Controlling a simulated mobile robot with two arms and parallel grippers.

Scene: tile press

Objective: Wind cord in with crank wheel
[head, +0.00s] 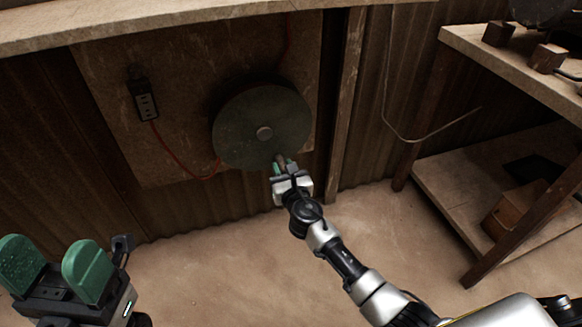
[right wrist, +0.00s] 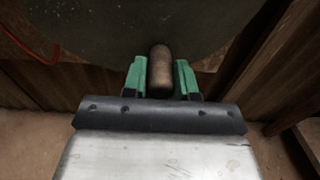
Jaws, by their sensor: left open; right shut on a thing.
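The crank wheel (head: 262,112) is a dark grey-green disc with a round hub, mounted on a wooden board on the wall. Its wooden handle (right wrist: 160,72) sticks out near the wheel's lower edge. My right gripper (head: 284,166) is shut on that handle; in the right wrist view its green fingers stand on both sides of it. A red cord (head: 177,160) runs from a dark outlet box to the wheel's lower left edge, and a red length also shows above the wheel. My left gripper (head: 56,266) is open and empty at the lower left, well away from the wheel.
The outlet box (head: 146,100) is on the board (head: 185,60) left of the wheel. A wooden shelf unit (head: 455,190) with blocks stands at the right. A tabletop edge (head: 150,22) crosses above. A pale wire hangs on the wall. The floor below the wheel is clear.

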